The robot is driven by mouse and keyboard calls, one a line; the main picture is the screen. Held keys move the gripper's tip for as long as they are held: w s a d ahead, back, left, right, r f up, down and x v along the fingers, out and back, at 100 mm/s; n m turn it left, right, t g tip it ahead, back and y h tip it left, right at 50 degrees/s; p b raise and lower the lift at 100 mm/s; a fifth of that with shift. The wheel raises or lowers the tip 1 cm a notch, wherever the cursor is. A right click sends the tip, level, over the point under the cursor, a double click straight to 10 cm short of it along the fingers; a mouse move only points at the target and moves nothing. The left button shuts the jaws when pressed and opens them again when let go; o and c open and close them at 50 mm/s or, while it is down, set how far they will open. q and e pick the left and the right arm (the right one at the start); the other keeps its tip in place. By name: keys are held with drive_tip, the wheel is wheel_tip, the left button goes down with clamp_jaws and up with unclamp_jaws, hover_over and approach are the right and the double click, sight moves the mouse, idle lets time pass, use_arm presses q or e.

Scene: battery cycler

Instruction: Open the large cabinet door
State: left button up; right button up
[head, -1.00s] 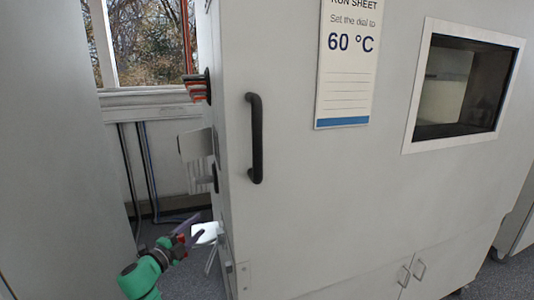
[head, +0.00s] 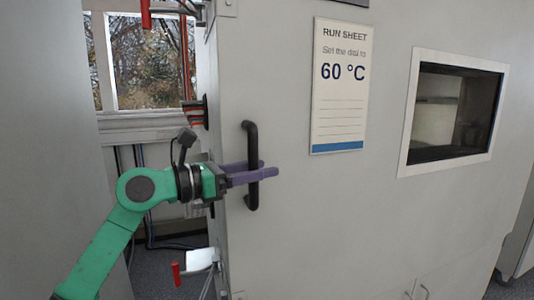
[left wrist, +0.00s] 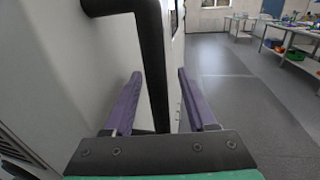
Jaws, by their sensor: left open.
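The large cabinet door (head: 320,215) is a grey panel with a window, and it looks closed. Its black vertical bar handle (head: 251,140) is near the door's left edge. My left gripper (head: 270,169) reaches in from the left with its purple fingers at the handle's middle. In the left wrist view the handle (left wrist: 153,60) runs between the two open fingers (left wrist: 160,75), with a gap on each side. A lower latch with a red grip (head: 176,273) and an upper one with a red grip (head: 146,13) show at the cabinet's left side. My right gripper is out of view.
A run sheet (head: 340,90) reading 60 °C and a dark window (head: 455,108) are on the door. Small lower doors (head: 410,290) are beneath. A grey wall or panel (head: 45,130) stands close at left. In the wrist view, open floor (left wrist: 225,75) lies to the right.

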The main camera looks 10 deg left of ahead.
use_arm(q)
drive_tip(key=shift+x, duration=1.15)
drive_tip(key=shift+a+f, duration=0.1)
drive_tip(key=shift+a, duration=0.05)
clamp_jaws()
idle(0.4)
